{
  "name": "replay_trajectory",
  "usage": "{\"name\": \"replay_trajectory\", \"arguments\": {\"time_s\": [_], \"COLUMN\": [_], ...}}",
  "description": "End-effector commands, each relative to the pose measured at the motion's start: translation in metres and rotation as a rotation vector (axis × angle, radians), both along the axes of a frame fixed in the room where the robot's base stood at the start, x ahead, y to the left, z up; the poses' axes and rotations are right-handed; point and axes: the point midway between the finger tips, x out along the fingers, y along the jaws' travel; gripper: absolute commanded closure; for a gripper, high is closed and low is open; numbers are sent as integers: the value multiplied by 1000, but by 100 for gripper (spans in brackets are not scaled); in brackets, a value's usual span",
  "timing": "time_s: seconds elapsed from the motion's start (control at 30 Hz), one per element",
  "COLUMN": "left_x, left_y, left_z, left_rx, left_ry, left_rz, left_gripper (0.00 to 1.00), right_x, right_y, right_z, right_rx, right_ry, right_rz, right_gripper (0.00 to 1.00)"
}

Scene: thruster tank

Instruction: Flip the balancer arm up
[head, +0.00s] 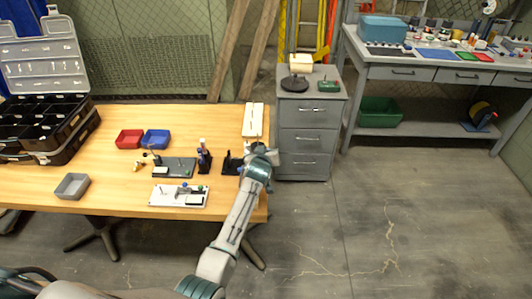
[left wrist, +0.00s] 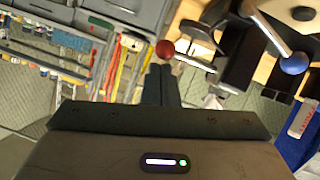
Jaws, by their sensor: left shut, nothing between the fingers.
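In the left wrist view, my left gripper (left wrist: 162,72) is shut and empty, its dark fingers together. A red ball (left wrist: 165,49) shows just beyond the fingertips; I cannot tell whether they touch. A blue ball (left wrist: 293,63) on a grey rod (left wrist: 265,30) shows at the upper right, apart from the fingers. I cannot tell which of these parts belong to the balancer arm. In the head view, my left gripper (head: 233,164) is over the right end of the wooden table, right of a small upright device (head: 204,156). My right gripper is not in view.
On the wooden table (head: 115,183) are a dark plate (head: 174,168), a white board (head: 165,196), a red tray (head: 129,139), a blue tray (head: 155,139), a grey tray (head: 72,186) and an open case (head: 45,125). A grey drawer cabinet (head: 307,125) stands beside its right end.

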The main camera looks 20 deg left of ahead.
Motion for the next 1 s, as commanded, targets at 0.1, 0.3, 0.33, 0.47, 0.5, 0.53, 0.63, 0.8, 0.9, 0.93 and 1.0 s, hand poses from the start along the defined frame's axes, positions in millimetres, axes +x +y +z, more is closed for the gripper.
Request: {"name": "replay_trajectory", "arguments": {"time_s": [0.1,0.3,0.33,0.47,0.5,0.53,0.63,0.8,0.9,0.93,1.0], "left_x": [0,0,0,0,0,0,0,2,5,6,10], "left_y": [-1,-1,-1,-1,-1,-1,-1,0,3,4,7], "left_z": [-1,-2,-2,-2,-2,-2,-2,5,18,23,36], "left_rx": [0,-1,-1,-1,-1,-1,-1,-1,0,0,1], "left_ry": [0,0,0,0,0,0,0,0,-2,-2,-2], "left_rz": [0,0,0,0,0,0,0,0,-1,-2,-3], "left_gripper": [100,100,100,100,100,100,100,100,100,100,100], "right_x": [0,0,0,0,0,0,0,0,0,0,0], "right_y": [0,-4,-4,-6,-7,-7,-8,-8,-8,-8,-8], "right_z": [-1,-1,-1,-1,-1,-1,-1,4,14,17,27], "right_rx": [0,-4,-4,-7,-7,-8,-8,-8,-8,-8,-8], "right_ry": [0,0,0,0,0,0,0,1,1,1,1], "right_rz": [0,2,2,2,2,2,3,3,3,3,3], "right_gripper": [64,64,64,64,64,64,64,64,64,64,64]}}
